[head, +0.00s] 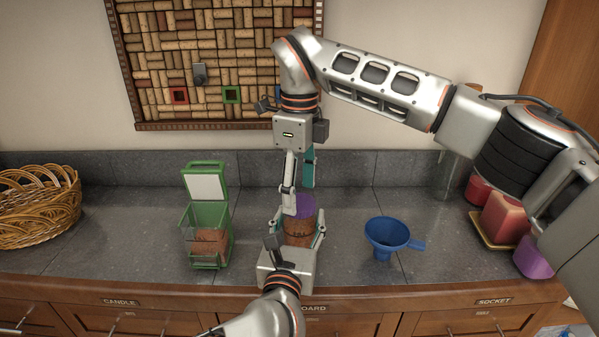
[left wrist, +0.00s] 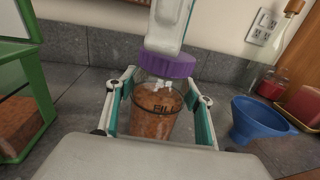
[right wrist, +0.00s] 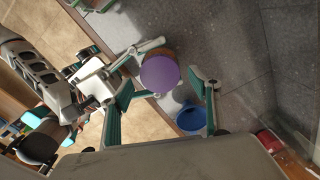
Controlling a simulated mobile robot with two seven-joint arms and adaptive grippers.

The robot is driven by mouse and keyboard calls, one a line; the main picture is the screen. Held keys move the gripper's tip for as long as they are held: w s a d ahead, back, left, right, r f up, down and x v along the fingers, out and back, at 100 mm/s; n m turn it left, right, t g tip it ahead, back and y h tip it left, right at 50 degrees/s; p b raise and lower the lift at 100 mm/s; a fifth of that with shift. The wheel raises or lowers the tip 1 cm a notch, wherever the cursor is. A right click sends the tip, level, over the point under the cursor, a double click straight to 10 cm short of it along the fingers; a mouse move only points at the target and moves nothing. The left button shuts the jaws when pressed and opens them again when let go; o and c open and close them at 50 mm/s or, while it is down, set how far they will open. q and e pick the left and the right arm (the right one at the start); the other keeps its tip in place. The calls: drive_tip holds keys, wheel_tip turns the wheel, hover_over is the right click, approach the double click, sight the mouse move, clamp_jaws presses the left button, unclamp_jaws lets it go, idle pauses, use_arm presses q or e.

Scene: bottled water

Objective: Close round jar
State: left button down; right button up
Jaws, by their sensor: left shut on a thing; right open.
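The round jar (head: 299,228) is clear with orange-brown contents and stands upright on the counter. Its purple lid (head: 304,206) sits on top, also seen in the left wrist view (left wrist: 167,66); I cannot tell whether it is tight. My left gripper (head: 297,243) is shut on the jar's body from the front, one finger on each side. My right gripper (head: 298,188) points down from above and is open, with its fingers close to the lid. In the right wrist view the lid (right wrist: 160,74) shows near the fingertips; contact is unclear.
A green square container (head: 207,222) with its lid raised stands to the left. A blue funnel (head: 386,236) stands to the right. A wicker basket (head: 38,205) is at far left. Red and purple items (head: 503,220) and a glass vessel (head: 447,178) are at right.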

drive_tip(key=shift+f, duration=1.05)
drive_tip(key=c, duration=1.1)
drive_tip(key=m, duration=0.4)
drive_tip(key=shift+m, duration=0.3)
drive_tip(key=shift+c, duration=0.2)
drive_tip(key=m, duration=1)
drive_tip(key=o, duration=1.3)
